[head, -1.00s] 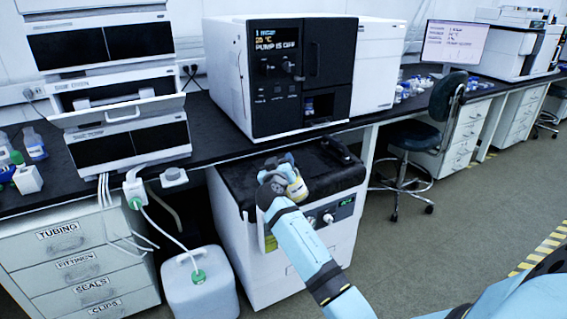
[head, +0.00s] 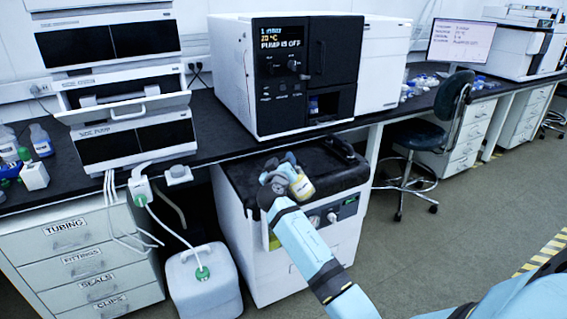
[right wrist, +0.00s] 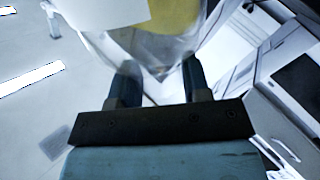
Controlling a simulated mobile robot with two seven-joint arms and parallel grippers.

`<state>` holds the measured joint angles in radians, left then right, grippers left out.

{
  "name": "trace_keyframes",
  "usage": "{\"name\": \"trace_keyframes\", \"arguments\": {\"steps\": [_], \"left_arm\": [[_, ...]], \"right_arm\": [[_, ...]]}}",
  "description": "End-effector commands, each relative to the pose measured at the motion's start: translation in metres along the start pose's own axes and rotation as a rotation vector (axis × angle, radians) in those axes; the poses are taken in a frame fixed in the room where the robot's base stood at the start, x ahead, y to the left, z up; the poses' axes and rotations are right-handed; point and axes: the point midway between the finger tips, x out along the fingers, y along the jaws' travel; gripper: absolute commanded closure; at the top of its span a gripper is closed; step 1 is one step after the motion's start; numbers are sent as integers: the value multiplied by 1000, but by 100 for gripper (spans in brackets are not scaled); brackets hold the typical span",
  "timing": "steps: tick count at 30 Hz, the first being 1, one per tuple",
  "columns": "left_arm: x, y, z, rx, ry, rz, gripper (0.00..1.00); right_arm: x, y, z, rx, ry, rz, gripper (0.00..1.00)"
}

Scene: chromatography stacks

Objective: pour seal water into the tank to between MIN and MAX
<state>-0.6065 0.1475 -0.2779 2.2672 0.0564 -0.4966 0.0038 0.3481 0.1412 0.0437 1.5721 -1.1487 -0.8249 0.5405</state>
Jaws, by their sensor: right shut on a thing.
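My right gripper (head: 288,180) is shut on a small bottle (head: 301,186) with a yellow band. The bottle looks tilted and is in front of the black top of a white floor unit (head: 237,215) under the bench. In the right wrist view the clear bottle (right wrist: 168,52), with white and yellow areas, is between the two dark fingers (right wrist: 160,82). The bottle's mouth and water level cannot be made out. A yellow-green strip (head: 273,241) shows on the unit's front, partly behind my arm. No MIN or MAX marks are readable. My left gripper is out of view.
A white jug (head: 204,290) with a tube stands on the floor left of the unit. The black bench (head: 225,138) carries an instrument (head: 250,75) reading "PUMP IS OFF" above the unit. A chair (head: 435,125) stands right, with open floor before it.

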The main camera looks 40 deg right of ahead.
Motion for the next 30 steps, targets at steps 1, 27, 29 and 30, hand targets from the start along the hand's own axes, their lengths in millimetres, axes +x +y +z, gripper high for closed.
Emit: {"name": "trace_keyframes", "arguments": {"steps": [1, 27, 29, 30], "left_arm": [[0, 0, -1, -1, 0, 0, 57], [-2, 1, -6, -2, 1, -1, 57], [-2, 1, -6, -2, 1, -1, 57], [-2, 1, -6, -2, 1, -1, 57]], "right_arm": [[0, 1, -1, -7, 2, 1, 100], [0, -9, 7, -200, 15, 2, 100], [0, -8, 7, -200, 15, 2, 100], [0, -8, 7, -199, 15, 2, 100]]}}
